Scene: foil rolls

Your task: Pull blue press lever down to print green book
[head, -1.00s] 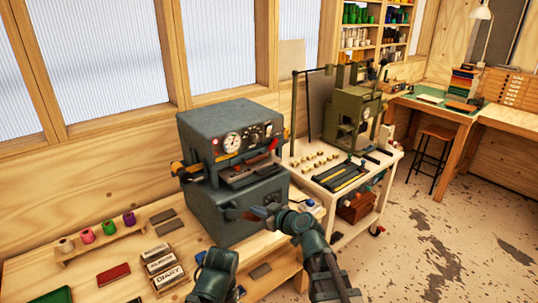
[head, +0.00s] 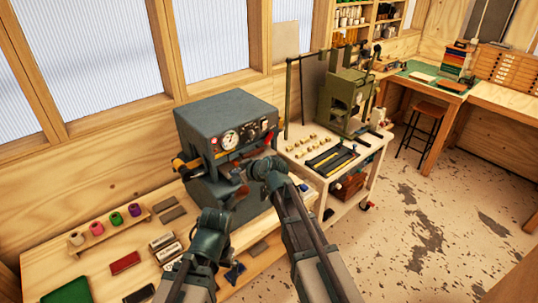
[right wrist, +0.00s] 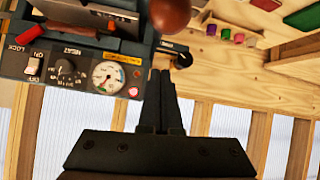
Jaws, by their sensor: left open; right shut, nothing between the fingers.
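The blue-grey press (head: 225,112) stands on the bench, with a gauge and dials on its front. A round red-brown knob (right wrist: 170,14), seemingly on its lever, shows at the top edge of the right wrist view; the rest of that lever is hidden. My right gripper (right wrist: 160,78) is shut and empty, its fingertips apart from the knob in that picture. In the head view my right wrist covers much of the press's lower front. My left gripper (head: 235,272) is open, low over the bench's front edge. A green book (head: 68,291) lies at the bench's lower left.
A red book (head: 125,262) and several dark type blocks lie on the bench. A rack holds coloured foil rolls (head: 116,219). A white cart (head: 305,165) with an olive press (head: 342,98) stands right of the bench. A stool (head: 425,118) stands farther back. The floor at right is open.

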